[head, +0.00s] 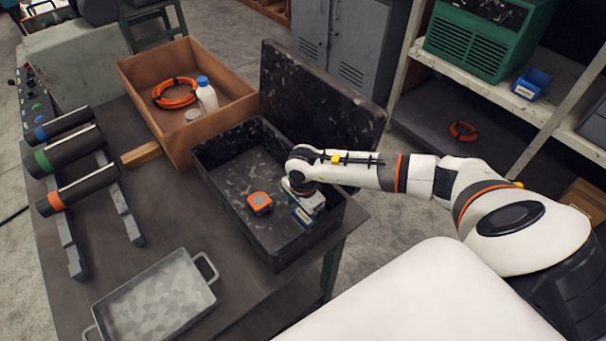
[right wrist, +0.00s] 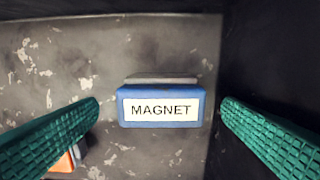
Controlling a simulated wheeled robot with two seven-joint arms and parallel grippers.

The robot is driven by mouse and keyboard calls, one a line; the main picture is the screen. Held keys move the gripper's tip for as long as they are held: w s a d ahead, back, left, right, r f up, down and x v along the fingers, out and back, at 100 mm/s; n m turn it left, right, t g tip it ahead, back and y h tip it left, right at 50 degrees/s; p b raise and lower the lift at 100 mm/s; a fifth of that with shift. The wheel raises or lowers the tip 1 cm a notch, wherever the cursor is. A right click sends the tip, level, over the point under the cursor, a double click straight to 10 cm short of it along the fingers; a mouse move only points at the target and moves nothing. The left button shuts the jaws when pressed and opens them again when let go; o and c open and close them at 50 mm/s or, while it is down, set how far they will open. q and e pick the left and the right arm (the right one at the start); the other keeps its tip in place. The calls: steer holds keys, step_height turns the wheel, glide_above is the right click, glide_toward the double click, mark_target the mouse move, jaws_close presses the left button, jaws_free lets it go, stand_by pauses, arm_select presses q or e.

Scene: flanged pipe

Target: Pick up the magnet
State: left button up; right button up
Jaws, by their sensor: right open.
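The magnet (right wrist: 160,107) is a blue block with a white label reading MAGNET and a grey strip along its far edge. It lies on the floor of the open black toolbox (head: 228,218). In the head view the magnet (head: 301,217) shows just beside my gripper, partly hidden by it. My right gripper (head: 303,203) reaches down into the toolbox's right part. Its two green ridged fingers stand apart on either side of the magnet in the right wrist view, with gaps on both sides, so it is open and empty. My left gripper is not in view.
An orange tape measure (head: 260,203) lies left of the magnet inside the toolbox. The toolbox's dark walls stand close around my gripper, and its raised lid (head: 320,95) is behind. A wooden crate (head: 140,75), dark cylinders (head: 75,150) and a grey tray (head: 155,300) share the table.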

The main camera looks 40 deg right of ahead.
mark_target(303, 215)
steer(key=shift+f+p, duration=0.3)
steer(key=shift+f, duration=1.3)
steer(key=shift+c, duration=0.2)
steer(key=shift+r, duration=0.1)
steer(key=c, duration=1.3)
